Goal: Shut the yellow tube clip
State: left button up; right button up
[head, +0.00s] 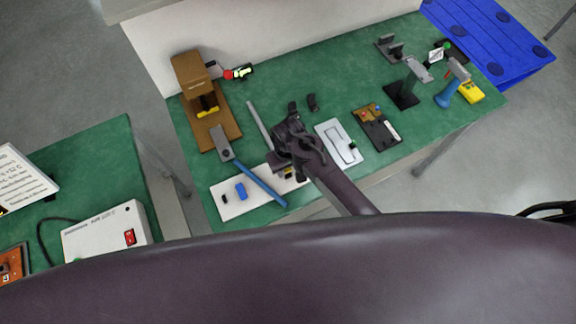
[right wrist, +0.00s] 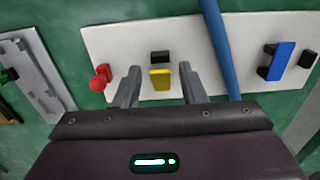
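The yellow tube clip (right wrist: 160,79) is a small yellow piece beside a black block (right wrist: 160,57) on a white board (right wrist: 125,42). I cannot tell how far above the board the fingertips are, or whether the clip is open. My left gripper does not show.
A red-knobbed part (right wrist: 101,78) is left of the fingers. A blue bar (right wrist: 219,50) crosses the board close on the right, with a blue clip (right wrist: 278,62) beyond it. A grey plate (head: 339,145) and a brown stand (head: 215,118) are nearby on the green table.

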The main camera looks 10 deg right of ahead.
grip_shut()
jog(key=shift+s+d+f+t, duration=0.15)
jog(key=shift+s+f+t, duration=0.15)
jog(key=shift+t, duration=0.1)
jog(key=shift+s+f+t+y, duration=0.2)
jog(key=shift+t+y, duration=0.2)
jog(key=shift+t, duration=0.5)
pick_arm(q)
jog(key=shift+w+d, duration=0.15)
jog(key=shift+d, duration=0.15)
pick_arm(e)
jog(key=shift+o, duration=0.9)
grip_release()
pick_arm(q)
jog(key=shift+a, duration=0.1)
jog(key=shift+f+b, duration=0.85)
pick_arm(e)
jog(key=v, duration=0.7)
jog(key=shift+r, duration=0.4)
